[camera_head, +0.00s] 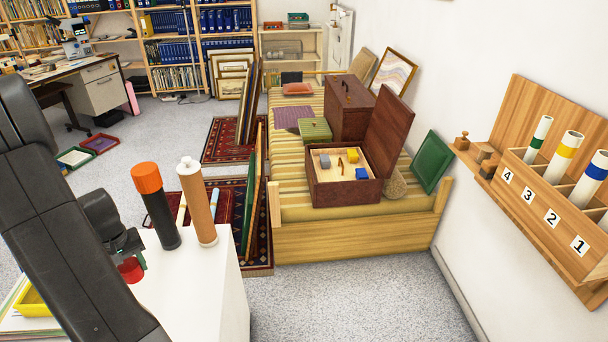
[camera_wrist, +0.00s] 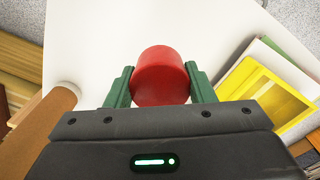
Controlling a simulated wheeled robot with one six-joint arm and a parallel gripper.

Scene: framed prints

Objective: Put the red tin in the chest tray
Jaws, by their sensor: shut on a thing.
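The red tin (camera_head: 131,270) is a short round red cylinder at the white table's edge area in the head view. In the wrist view the red tin (camera_wrist: 161,77) sits between both green fingers. My gripper (camera_head: 137,262) is shut on it; the fingers also show in the wrist view (camera_wrist: 161,84). I cannot tell whether the tin touches the tabletop. The chest (camera_head: 343,196) is dark brown with its lid open, on the striped bench. Its pale tray (camera_head: 333,173) holds a grey block, a blue block, a yellow piece and a small brown item.
On the white table (camera_head: 205,290) stand a black tube with an orange cap (camera_head: 157,205) and a brown tube (camera_head: 197,200). A yellow tray (camera_head: 32,302) lies at left. Framed panels (camera_head: 252,200) lean between table and bench (camera_head: 350,239). Grey floor is clear in front of the bench.

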